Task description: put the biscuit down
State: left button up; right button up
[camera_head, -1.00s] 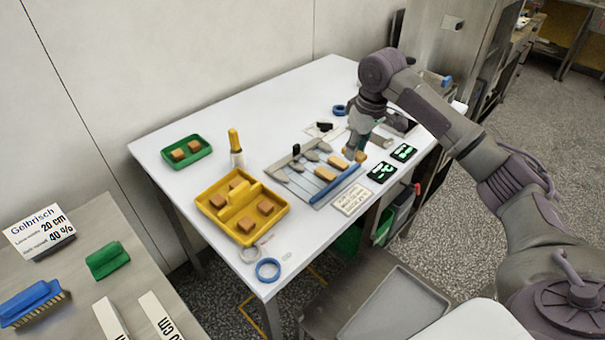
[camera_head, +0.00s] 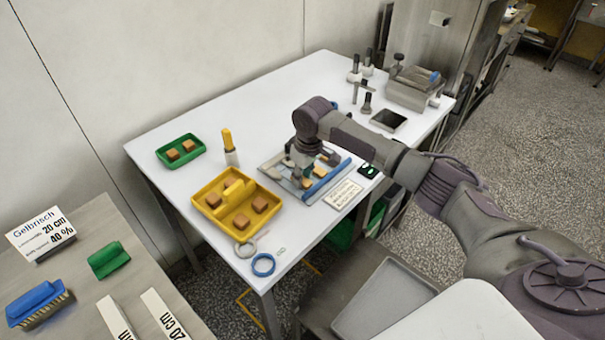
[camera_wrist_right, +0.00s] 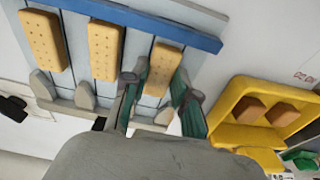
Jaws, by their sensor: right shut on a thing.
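A grey rack with narrow lanes (camera_head: 272,167) and a blue bar (camera_head: 328,182) along its front lies on the white table. In the right wrist view two tan biscuits lie in lanes of the rack, one at the far left (camera_wrist_right: 43,40) and one in the middle (camera_wrist_right: 105,50). My right gripper (camera_wrist_right: 160,95) is shut on a third biscuit (camera_wrist_right: 164,60), nearest the yellow tray, with a teal finger on each side. This biscuit lines up with its lane; I cannot tell whether it touches the rack. My right gripper (camera_head: 302,180) is partly hidden by its wrist in the head view. My left gripper is not in view.
A yellow tray (camera_head: 224,228) with brown cubes stands left of the rack; it also shows in the right wrist view (camera_wrist_right: 235,92). A green tray (camera_head: 163,158), a yellow-handled tool (camera_head: 228,140) and a blue ring (camera_head: 263,264) are on the table. Metal fittings stand at the back right.

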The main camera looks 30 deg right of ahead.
aim_at(307, 183)
jog(key=shift+f, duration=0.1)
jog(key=o, duration=0.8)
jog(key=shift+o, duration=0.2)
notch_tip(307, 183, up, 12)
jog(key=s+b, duration=0.1)
jog(key=shift+s+d, duration=0.3)
jog(key=shift+s, duration=0.05)
